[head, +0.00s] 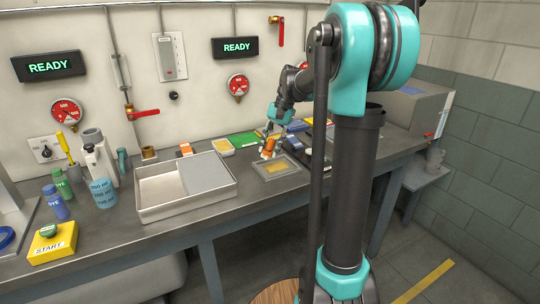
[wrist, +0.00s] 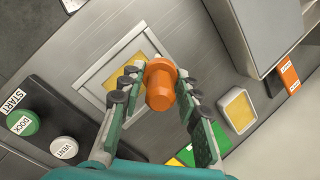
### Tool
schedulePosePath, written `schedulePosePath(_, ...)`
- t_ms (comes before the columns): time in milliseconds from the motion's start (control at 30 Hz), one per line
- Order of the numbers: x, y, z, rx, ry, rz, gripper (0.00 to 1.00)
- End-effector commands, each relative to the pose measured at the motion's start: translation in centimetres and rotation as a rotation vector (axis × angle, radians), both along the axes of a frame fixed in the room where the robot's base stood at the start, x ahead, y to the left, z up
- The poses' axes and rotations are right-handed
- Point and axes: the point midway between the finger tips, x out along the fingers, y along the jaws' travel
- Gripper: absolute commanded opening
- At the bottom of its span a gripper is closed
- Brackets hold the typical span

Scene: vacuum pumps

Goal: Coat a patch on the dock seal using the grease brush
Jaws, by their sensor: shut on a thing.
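My gripper (wrist: 159,82) is shut on the orange handle of the grease brush (wrist: 161,90). In the head view the brush (head: 268,148) stands roughly upright in my gripper (head: 270,141), with a pale lower end. In the wrist view this framed plate (wrist: 89,83) lies partly behind my left finger. I cannot tell if the bristles touch it.
A shallow dish of yellow stuff (wrist: 238,108) lies near an orange-and-white labelled item (wrist: 289,74). A large metal tray (head: 187,205) fills the bench to the left. Bottles stand farther left.

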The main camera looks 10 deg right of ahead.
Motion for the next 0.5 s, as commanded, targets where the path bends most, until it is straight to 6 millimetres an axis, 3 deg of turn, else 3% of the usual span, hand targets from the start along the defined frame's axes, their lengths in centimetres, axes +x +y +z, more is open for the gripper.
schedulePosePath(300,0.6,-0.1,2.9,0.0,0.0,0.001,0.0)
schedulePosePath(500,0.8,-0.1,3.7,0.0,0.0,0.001,0.0)
